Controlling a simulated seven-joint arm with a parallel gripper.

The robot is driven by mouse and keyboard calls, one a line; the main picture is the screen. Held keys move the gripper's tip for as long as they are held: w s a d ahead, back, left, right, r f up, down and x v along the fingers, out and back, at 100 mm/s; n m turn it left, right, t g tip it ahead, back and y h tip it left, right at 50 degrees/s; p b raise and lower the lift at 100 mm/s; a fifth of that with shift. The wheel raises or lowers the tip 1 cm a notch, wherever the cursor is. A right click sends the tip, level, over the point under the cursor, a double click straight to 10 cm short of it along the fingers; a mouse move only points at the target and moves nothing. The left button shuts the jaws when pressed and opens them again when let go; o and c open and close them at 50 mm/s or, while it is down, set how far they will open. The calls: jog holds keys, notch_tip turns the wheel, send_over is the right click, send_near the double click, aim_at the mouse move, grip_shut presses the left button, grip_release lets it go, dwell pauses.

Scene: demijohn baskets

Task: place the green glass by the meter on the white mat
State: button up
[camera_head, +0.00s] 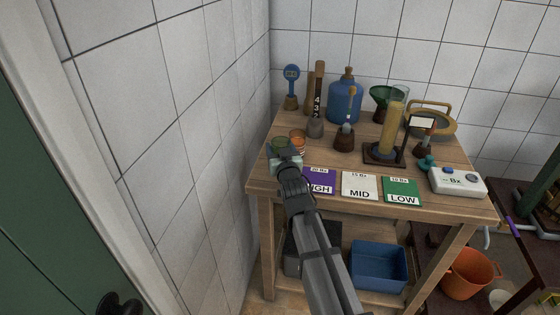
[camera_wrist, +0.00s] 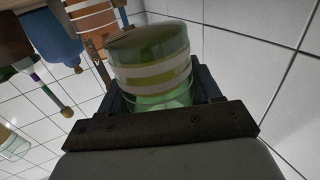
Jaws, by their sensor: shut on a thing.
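My gripper (camera_head: 286,161) is at the left end of the wooden table, shut on a green glass (camera_head: 280,142). In the wrist view the green glass (camera_wrist: 150,62) has pale bands and sits between the two fingers. I cannot tell whether its base touches the table. The white mat (camera_head: 360,185), marked MID, lies flat at the front of the table, right of my gripper, and looks bare. The white meter (camera_head: 458,181), marked Bx, is at the table's right front corner, well away from the glass.
An orange glass (camera_head: 298,143) stands close to the right of the green one. A purple mat (camera_head: 319,180) and a green mat (camera_head: 402,191) flank the white mat. Behind stand a hydrometer jar (camera_head: 389,135), a blue demijohn (camera_head: 344,101) and a blue gauge (camera_head: 291,73). A tiled wall is close on the left.

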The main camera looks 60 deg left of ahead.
jog(key=shift+f, duration=2.2)
jog(key=shift+f, duration=0.2)
jog(key=o, duration=1.3)
jog(key=shift+d, duration=0.1)
jog(key=v, duration=1.3)
jog(key=shift+w+d+r, duration=0.2)
jog(key=shift+d, duration=0.3)
